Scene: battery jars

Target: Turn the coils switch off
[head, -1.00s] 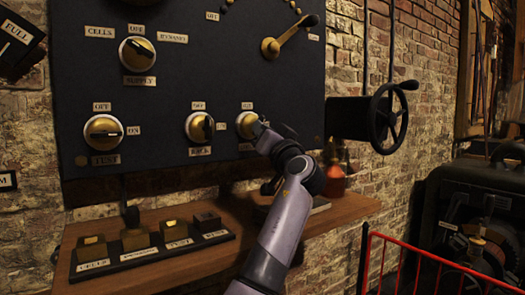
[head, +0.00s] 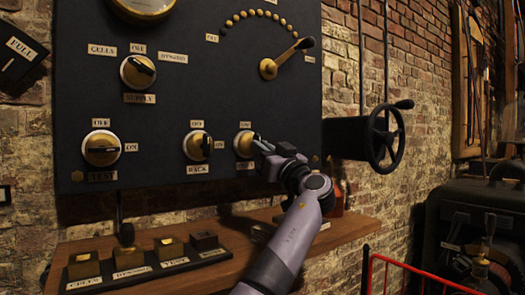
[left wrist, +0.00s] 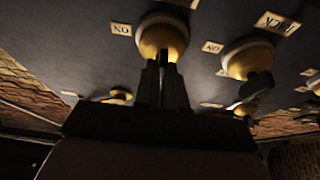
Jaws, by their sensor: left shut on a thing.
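The black panel (head: 160,105) hangs on the wall with round brass knobs. My left gripper (head: 258,143) is at the rightmost lower-row knob (head: 243,144), whose lower label is mostly covered, so I cannot read if it says coils. In the left wrist view, the fingers (left wrist: 165,82) are shut on the black handle of a brass knob (left wrist: 160,36). The handle's exact angle is hard to tell. The BACK knob (head: 197,145) is just left of it, with its handle upright. My right gripper is not in view.
The TEST knob (head: 102,148) and SUPPLY knob (head: 138,72) are further left. A brass lever (head: 285,59) is above. A black handwheel (head: 386,141) is to the right. A wooden shelf (head: 335,232) with several blocks is below. A red rail (head: 368,270) stands at lower right.

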